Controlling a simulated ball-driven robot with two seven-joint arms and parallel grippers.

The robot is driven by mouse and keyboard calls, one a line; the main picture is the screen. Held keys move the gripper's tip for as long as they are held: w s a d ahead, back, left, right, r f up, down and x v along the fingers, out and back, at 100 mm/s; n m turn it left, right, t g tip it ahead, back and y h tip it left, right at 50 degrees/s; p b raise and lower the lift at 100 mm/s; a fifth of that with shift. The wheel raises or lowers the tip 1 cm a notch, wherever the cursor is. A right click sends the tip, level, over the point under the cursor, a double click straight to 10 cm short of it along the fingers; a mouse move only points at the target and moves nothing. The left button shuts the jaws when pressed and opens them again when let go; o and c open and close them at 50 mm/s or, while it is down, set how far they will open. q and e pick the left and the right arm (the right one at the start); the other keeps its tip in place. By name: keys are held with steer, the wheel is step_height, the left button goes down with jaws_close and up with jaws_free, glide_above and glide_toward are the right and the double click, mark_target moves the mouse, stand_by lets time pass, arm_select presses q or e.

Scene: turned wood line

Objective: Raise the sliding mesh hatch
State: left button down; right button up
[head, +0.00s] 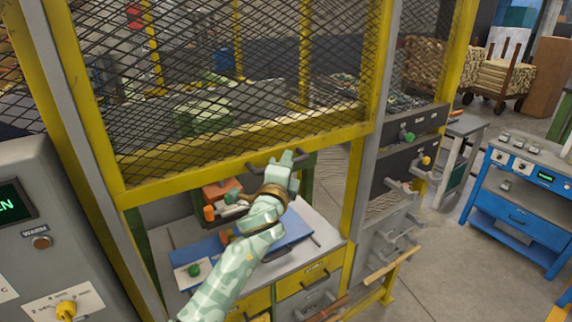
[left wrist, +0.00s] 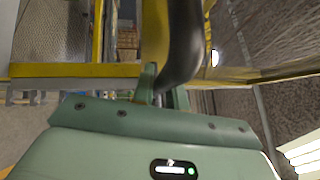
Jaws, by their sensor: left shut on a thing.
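The mesh hatch (head: 240,139) is a dark diamond mesh panel in a scuffed yellow frame, in the upper middle of the head view. Below its bottom rail is an open gap, with a workbench showing through it. A dark bar handle (head: 257,165) sits on the bottom rail. My left gripper (head: 288,159) is at this handle and shut on it, hiding part of it. In the left wrist view the dark curved handle (left wrist: 184,45) runs between the fingers of my left gripper (left wrist: 163,88). My right gripper is not in view.
A bench with a blue mat (head: 283,236) and yellow drawers (head: 302,278) lies below the hatch. A grey control cabinet (head: 45,235) stands at the left. Dark drawers (head: 416,130) with knobs are to the right, and a blue bench (head: 520,200) stands beyond clear floor.

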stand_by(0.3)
arm_select(q)
steer(key=c, duration=1.4)
jaws_free()
steer(key=b+v, duration=0.1)
steer(key=v, duration=1.5)
steer(key=shift+s+a, duration=0.2)
